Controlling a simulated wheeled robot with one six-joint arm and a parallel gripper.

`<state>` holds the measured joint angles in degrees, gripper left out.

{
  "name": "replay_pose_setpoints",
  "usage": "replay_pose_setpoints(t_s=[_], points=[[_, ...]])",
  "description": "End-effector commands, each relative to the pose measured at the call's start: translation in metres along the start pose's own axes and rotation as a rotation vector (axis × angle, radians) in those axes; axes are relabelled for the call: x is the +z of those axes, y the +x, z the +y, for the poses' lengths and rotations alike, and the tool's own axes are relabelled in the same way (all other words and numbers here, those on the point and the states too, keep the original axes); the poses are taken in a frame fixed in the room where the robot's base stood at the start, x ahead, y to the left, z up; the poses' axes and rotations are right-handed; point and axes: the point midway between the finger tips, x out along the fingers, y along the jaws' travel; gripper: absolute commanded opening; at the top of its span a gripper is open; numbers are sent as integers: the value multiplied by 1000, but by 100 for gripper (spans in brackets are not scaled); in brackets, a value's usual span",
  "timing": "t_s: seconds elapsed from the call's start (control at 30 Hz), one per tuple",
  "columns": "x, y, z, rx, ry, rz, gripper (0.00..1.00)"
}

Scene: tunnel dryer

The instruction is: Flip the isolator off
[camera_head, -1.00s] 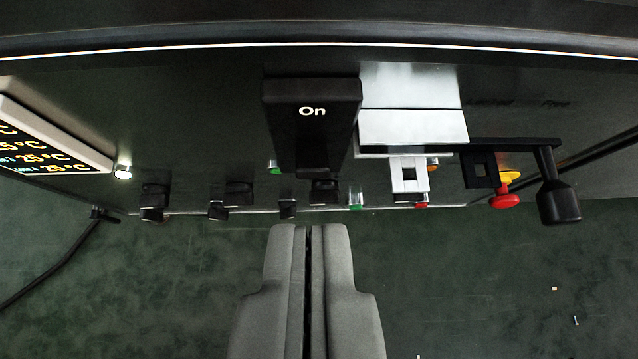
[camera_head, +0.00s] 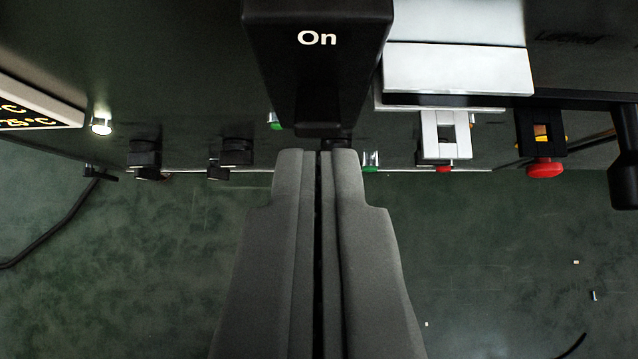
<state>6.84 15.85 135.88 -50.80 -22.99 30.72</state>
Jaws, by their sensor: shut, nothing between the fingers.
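The isolator handle (camera_head: 317,75) is a large black block marked "On" in white, at the top middle of the view. It juts out from the dark panel. My gripper (camera_head: 318,153) is shut and empty, with its grey fingertips just below the handle's lower end in the picture. I cannot tell whether the fingertips touch the handle. They hide part of the panel behind them.
Right of the handle are a white metal plate with a hasp (camera_head: 460,70), a black arm with a knob (camera_head: 624,160) and a red button (camera_head: 545,168). Black switches (camera_head: 232,155), a lit white lamp (camera_head: 101,125) and a temperature display (camera_head: 35,105) are left. Green floor (camera_head: 130,270) lies below.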

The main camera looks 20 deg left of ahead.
Motion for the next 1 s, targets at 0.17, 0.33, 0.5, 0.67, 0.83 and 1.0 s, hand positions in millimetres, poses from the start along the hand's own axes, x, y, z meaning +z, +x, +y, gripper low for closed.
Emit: replay_pose_setpoints(t_s=[0.17,0.33,0.5,0.67,0.83,1.0], points=[[1,25,0,-1,0,-1,0],[0,46,0,-1,-1,-1,0],[0,60,0,-1,-2,0,0],[0,67,0,0,-1,0,0],[0,68,0,0,-1,0,0],[0,68,0,0,-1,0,0]])
